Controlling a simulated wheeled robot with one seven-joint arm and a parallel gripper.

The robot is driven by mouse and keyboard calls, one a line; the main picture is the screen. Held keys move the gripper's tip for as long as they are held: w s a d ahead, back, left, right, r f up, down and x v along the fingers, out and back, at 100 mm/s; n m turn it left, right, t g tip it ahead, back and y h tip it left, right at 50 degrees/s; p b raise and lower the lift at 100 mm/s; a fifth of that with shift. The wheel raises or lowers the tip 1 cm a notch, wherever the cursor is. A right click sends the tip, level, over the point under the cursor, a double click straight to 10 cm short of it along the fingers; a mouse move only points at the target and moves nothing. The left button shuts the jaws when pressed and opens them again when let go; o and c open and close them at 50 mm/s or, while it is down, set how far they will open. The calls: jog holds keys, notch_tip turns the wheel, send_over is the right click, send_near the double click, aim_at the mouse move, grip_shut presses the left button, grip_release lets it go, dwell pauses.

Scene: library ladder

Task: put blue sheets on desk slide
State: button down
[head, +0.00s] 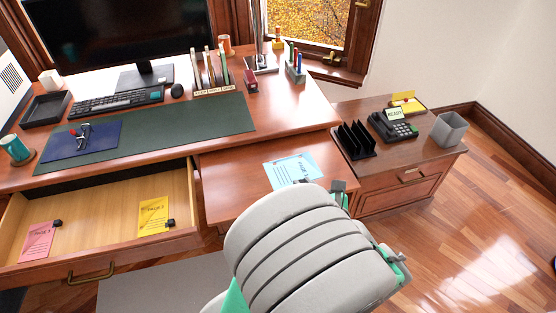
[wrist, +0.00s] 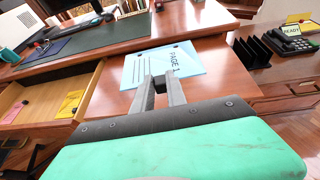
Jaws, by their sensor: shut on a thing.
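The blue sheets (head: 287,170), marked "PAGE 1", are over the pulled-out wooden desk slide (head: 228,172), near its middle. They also show in the wrist view (wrist: 148,67), with dark spots on top. My gripper (wrist: 161,82) is shut on the near edge of the blue sheets. I cannot tell whether the sheets rest flat on the slide or are held just above it. In the head view my arm hides most of the gripper and the near part of the slide.
The open drawer (head: 100,222) at left holds a pink sheet (head: 37,242) and a yellow sheet (head: 153,217), each with a small black clip. A side cabinet (head: 432,150) at right carries a black sorter (head: 356,140), a phone (head: 393,126) and a grey bin (head: 449,129).

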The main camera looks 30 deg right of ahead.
aim_at(312, 172)
jog(key=shift+m+h, duration=0.3)
jog(key=shift+h, duration=0.1)
jog(key=w+d+f+b, duration=0.1)
jog(key=d+b, duration=0.1)
jog(key=w+d+f+b, duration=0.3)
jog(key=w+d+b, duration=0.1)
jog(key=d, duration=0.1)
jog(key=shift+w+f+b, duration=0.15)
jog(key=shift+w+b, duration=0.05)
jog(key=shift+b, duration=0.15)
jog(key=w+d+f, duration=0.1)
jog(key=d+f+b, duration=0.1)
jog(key=f, duration=0.1)
jog(key=w+d+f+b, duration=0.1)
jog(key=shift+w+f, duration=0.3)
jog(key=shift+w+d+f, duration=0.15)
jog(key=shift+w+f, duration=0.1)
jog(key=shift+w+d+f+b, duration=0.15)
jog(key=shift+f+b, duration=0.75)
jog(key=shift+f, duration=0.95)
jog(key=c, duration=1.3)
grip_release()
jog(key=shift+c, duration=0.2)
